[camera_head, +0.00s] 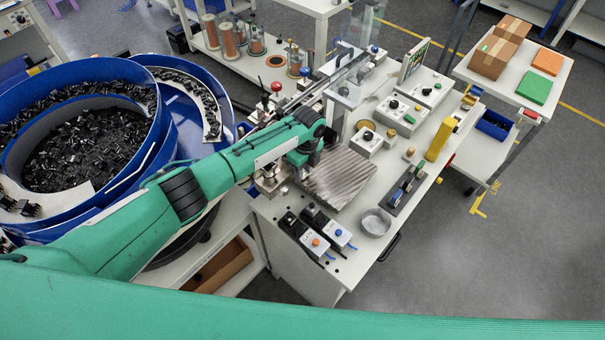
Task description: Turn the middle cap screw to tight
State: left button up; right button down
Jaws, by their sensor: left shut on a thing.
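My left arm reaches from the lower left across the blue feeder bowl, and its wrist bends down over the bench. My left gripper (271,181) is at the bench's left edge, beside the ribbed metal plate. It is shut on a small part that the wrist and fingers mostly hide, apparently a cap screw. Small metal pieces show around the fingers, but I cannot tell the cap screws apart or see how far the middle one is turned. My right gripper is not in view.
The blue feeder bowl (150,160) full of black connectors stands left. The ribbed metal plate (340,178), a small round dish (375,222) and two switch boxes (326,228) lie near the gripper. A yellow block (441,139) stands farther right.

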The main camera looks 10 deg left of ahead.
pick_arm(q)
jog(key=shift+w+g+y+b, duration=0.1)
jog(key=shift+g+y+b, duration=0.2)
jog(key=shift+g+b, duration=0.1)
jog(key=o, duration=1)
notch_tip(320, 180, up, 13)
jog(key=b, duration=0.4)
notch_tip(320, 180, up, 7)
send_over(304, 171)
jog(key=shift+p, duration=0.3)
